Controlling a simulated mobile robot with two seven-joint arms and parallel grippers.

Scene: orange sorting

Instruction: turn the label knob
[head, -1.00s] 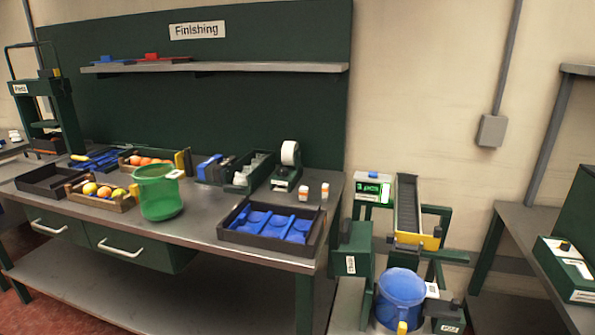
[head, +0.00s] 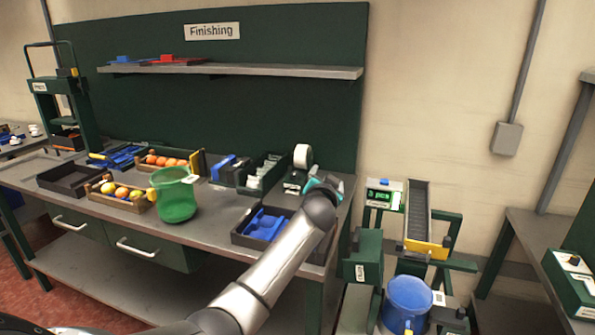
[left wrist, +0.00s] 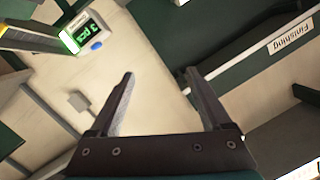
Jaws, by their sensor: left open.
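A black knob (head: 574,259) sits on the white top of a green box (head: 572,285) at the right edge of the head view; the box's lettering is too small to read, so I cannot tell if this is the label knob. My left gripper (head: 323,184) is over the right end of the finishing bench, by the white label roll (head: 303,156); its fingers are hard to make out there. In the left wrist view my left gripper (left wrist: 160,85) is open with nothing between its fingers. My right gripper is out of view.
My left arm hides part of a black tray with blue inserts (head: 240,238). A green bucket (head: 175,195) and orange crates stand left. Right of the bench are a lit counter display (head: 378,195), which also shows in the wrist view (left wrist: 88,35), a chute (head: 417,210) and a blue bucket (head: 407,305).

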